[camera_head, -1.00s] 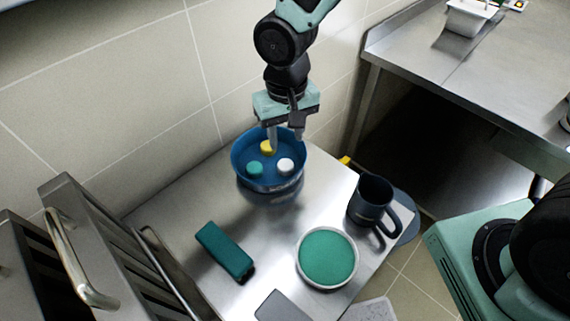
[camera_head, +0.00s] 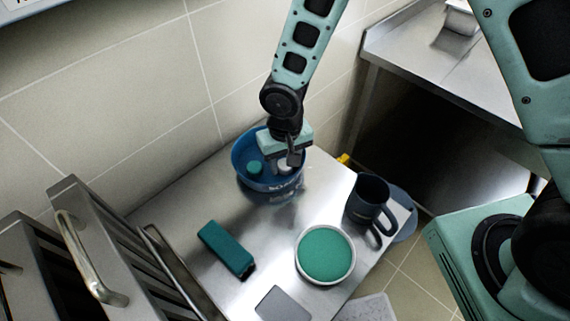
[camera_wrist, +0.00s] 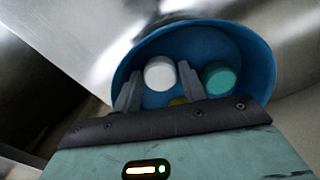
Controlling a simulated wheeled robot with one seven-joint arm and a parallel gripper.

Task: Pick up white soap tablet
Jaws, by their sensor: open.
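The white soap tablet (camera_wrist: 159,74) lies in the blue bowl (camera_wrist: 262,65), between my gripper's two open fingers in the wrist view. My gripper (camera_wrist: 158,90) is open, and no contact with the tablet can be made out. In the head view my gripper (camera_head: 286,163) reaches down into the bowl (camera_head: 242,172), and the white tablet (camera_head: 284,169) is partly hidden behind it. A green tablet (camera_wrist: 217,78) lies to the right of the fingers. A yellow tablet (camera_wrist: 178,101) shows only partly in the wrist view and is hidden in the head view.
The bowl stands on a steel table (camera_head: 190,200) near the tiled wall. A dark mug (camera_head: 369,199), a white dish with a green top (camera_head: 325,254), and a teal block (camera_head: 226,249) stand in front of it. Open steel lies between them.

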